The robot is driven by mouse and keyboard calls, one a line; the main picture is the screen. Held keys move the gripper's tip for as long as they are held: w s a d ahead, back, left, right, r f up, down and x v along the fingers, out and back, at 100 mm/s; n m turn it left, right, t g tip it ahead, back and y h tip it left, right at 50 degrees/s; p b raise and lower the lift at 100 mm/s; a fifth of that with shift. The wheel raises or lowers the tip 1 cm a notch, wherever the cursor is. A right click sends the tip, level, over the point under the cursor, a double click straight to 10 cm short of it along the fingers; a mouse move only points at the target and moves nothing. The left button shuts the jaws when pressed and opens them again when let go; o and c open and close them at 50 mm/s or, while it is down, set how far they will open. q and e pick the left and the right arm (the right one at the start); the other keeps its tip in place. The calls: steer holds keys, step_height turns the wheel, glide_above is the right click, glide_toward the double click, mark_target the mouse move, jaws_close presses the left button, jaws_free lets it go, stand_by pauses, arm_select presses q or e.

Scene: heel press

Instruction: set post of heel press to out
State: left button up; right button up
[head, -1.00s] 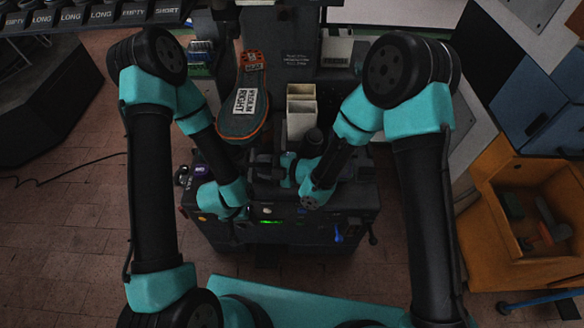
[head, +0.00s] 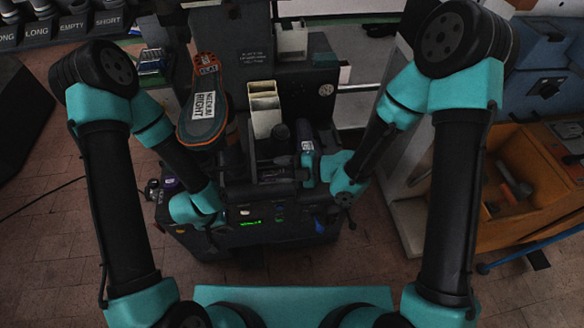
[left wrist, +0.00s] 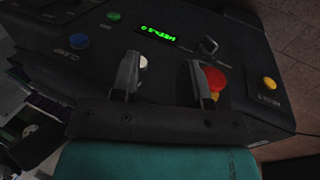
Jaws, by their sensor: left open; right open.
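The heel press (head: 250,235) is a dark machine in the middle of the head view, with a green lit display on its front panel. In the left wrist view its panel (left wrist: 75,70) shows the display, blue and green buttons, a silver knob (left wrist: 144,62), a red button (left wrist: 214,77) and a yellow button. My left gripper (left wrist: 163,75) is open over this panel, its fingertips on either side of the silver knob; contact cannot be told. My right gripper (head: 296,166) is open above the press top, pointing left. I cannot make out the post for certain among the dark parts.
A shoe form labelled MEDIUM RIGHT (head: 204,115) stands at the back left of the press. A cream bin (head: 265,108) is behind the press top. An orange bin (head: 530,165) with loose items is at the right. A labelled rack (head: 75,22) is at the upper left.

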steer(key=shift+v, duration=1.35)
steer(key=shift+f, duration=0.1)
steer(key=w+d+f+m+t+h, duration=0.2)
steer(key=d+f+m+h, duration=0.4)
steer(key=d+f+m, duration=0.7)
steer(key=s+d+f+m+g+h, duration=0.1)
steer(key=s+d+f+m+h, duration=0.1)
steer(key=s+d+m, duration=0.3)
steer(key=s+d+f+m+g+h, duration=0.2)
steer(key=s+d+f+m+h, duration=0.1)
steer(key=m, duration=0.8)
step_height(320, 180, down, 2)
steer(key=s+d, duration=0.1)
steer(key=s, duration=0.2)
steer(key=shift+d+g, duration=0.3)
steer(key=shift+d, duration=0.1)
